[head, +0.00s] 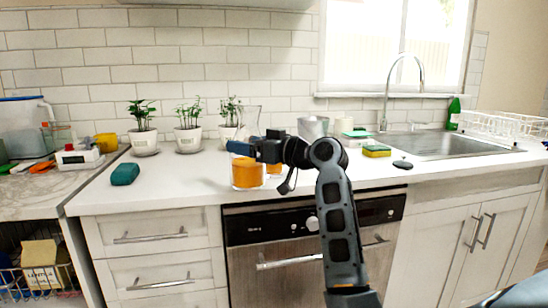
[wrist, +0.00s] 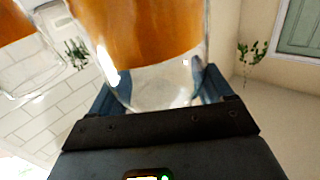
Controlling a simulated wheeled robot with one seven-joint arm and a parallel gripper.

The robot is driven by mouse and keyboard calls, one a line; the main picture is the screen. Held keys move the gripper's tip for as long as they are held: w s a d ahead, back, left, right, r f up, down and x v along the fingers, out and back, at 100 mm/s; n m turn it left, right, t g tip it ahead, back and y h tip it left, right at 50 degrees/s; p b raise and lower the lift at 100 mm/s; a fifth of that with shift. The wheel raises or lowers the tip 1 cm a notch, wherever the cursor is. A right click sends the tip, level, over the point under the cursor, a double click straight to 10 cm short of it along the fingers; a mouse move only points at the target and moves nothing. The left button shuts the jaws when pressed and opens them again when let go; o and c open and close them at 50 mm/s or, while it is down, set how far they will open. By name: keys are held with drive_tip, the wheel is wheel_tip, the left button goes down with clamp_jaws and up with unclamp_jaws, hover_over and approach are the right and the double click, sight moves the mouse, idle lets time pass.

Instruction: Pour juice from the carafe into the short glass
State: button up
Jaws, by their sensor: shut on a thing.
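The clear glass carafe (head: 247,173) stands upright near the front of the white counter, with orange juice in its lower part. My gripper (head: 240,149) is shut around the carafe at its middle, above the juice. In the wrist view the carafe (wrist: 150,35) fills the space between the blue fingers (wrist: 160,95), seen upside down. Another clear glass with orange juice (head: 273,169), likely the short glass, is just right of the carafe, partly hidden by my gripper. It also shows at the upper left of the wrist view (wrist: 18,45). I cannot tell whether the carafe touches the counter.
Several potted plants (head: 188,137) line the back wall. A teal object (head: 125,174) lies to the left. A metal container (head: 313,128), a yellow sponge (head: 377,151) and the sink (head: 440,145) are to the right. The counter (head: 175,180) left of the carafe is clear.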

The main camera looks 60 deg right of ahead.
sight(258, 121)
drive_tip(key=shift+n, duration=0.3)
wheel_tip(258, 121, up, 6)
drive_tip(key=p, duration=0.4)
drive_tip(key=shift+r, duration=0.15)
